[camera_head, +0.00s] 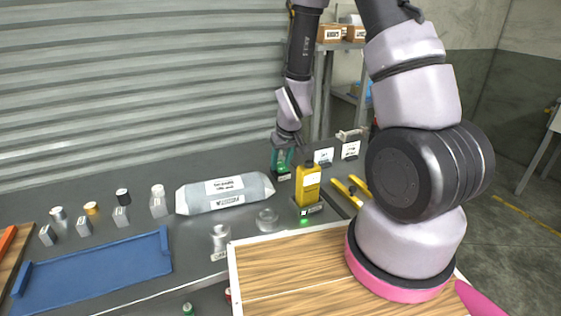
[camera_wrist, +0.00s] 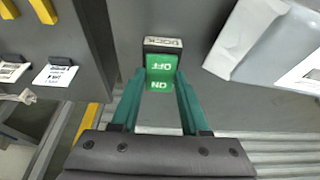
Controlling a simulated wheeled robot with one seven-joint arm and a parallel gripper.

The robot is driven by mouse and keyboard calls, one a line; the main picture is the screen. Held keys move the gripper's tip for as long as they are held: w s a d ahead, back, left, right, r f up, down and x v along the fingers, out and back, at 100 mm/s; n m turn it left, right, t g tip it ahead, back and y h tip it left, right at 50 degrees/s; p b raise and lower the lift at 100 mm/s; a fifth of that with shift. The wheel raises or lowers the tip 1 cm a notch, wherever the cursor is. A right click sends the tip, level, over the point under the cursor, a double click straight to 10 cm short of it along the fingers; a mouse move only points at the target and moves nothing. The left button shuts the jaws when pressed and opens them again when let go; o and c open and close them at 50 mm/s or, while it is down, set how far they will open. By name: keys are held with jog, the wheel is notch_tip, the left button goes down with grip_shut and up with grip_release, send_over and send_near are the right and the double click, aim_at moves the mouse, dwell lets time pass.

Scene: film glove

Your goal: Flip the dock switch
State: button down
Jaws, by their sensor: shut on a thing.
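The dock switch (camera_wrist: 160,62) is a green rocker with OFF and ON markings, in a dark housing with a small DOCK label. It stands upside down in the wrist view, at the upper middle. My gripper (camera_wrist: 159,78) has its two teal fingers on either side of the rocker, shut on it. In the head view my gripper (camera_head: 282,158) is at the back of the grey bench, behind the yellow bottle. Some green shows between the fingers there, but the switch is mostly hidden.
A yellow bottle (camera_head: 308,187) stands just in front of my gripper. A grey labelled bag (camera_head: 225,193) lies to the left. A blue tray (camera_head: 95,271) and several small cylinders are farther left. Yellow handles (camera_head: 350,190) and label cards (camera_head: 349,150) are on the right.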

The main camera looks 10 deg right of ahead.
dwell(0.3)
jog(key=shift+c, duration=2)
grip_release()
jog(key=shift+r, duration=0.1)
jog(key=v, duration=1)
jog(key=shift+s+r, duration=0.25)
jog(key=s+d+r+m+t+y, duration=0.1)
jog(key=s+d+r+m, duration=0.1)
jog(key=r, duration=0.6)
jog(key=s+d+r+m, duration=0.1)
jog(key=s+r, duration=0.1)
jog(key=r, duration=0.6)
jog(key=s+d+r+m+t, duration=0.2)
jog(key=s+r+m, duration=0.1)
jog(key=s+r, duration=0.7)
jog(key=shift+s+d+r, duration=0.25)
jog(key=shift+d+r, duration=0.05)
jog(key=shift+r, duration=0.1)
